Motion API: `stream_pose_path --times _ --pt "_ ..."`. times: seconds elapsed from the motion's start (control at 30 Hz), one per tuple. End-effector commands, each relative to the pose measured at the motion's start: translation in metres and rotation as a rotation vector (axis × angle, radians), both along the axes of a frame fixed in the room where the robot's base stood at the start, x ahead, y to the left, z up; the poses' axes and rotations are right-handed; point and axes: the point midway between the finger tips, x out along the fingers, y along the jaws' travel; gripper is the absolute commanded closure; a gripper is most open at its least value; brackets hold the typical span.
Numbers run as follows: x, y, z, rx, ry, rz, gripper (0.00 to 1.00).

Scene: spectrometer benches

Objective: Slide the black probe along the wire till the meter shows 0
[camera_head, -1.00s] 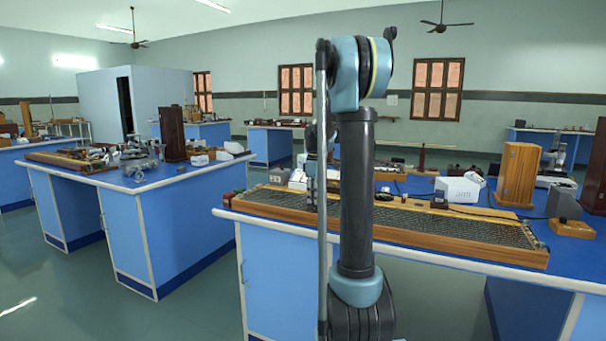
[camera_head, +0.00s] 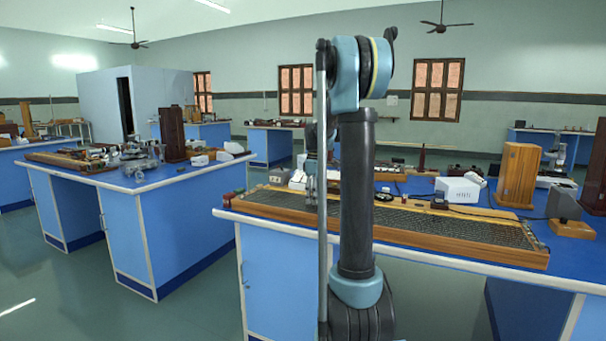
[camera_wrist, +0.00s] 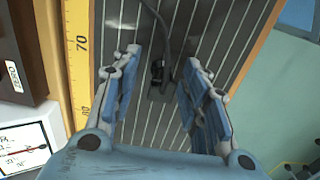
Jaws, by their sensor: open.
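In the wrist view the black probe (camera_wrist: 157,72) stands on the wired board, with a dark cable running up from it. My gripper (camera_wrist: 161,60) is open, with one blue finger on each side of the probe and gaps showing. Pale parallel wires (camera_wrist: 142,125) run along the dark board. The meter (camera_wrist: 25,135) shows at the lower left with a white dial; its reading is too small to tell. In the head view the long wooden wire board (camera_head: 450,230) lies along the front of the blue bench, and my arm hides part of it.
A yellow scale (camera_wrist: 78,75) marked 70 and 80 runs beside the wires. A dark brown box (camera_wrist: 28,50) stands left of it. In the head view a white device (camera_head: 459,190) and a wooden box (camera_head: 518,174) stand behind the board. Another blue bench (camera_head: 90,178) is at left.

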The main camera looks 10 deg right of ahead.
Motion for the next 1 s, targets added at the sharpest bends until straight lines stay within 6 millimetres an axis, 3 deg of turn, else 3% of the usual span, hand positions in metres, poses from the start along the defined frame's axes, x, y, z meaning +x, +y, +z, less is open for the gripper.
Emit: stream_pose_path --times 0.6,0.87,1.0 --pt "0.001 0.000 0.098 0.000 0.001 0.000 0.59" --pt "-0.004 0.000 0.112 -0.001 -0.001 -0.009 0.59" --pt "-0.028 0.002 0.110 -0.001 -0.009 -0.055 0.59"
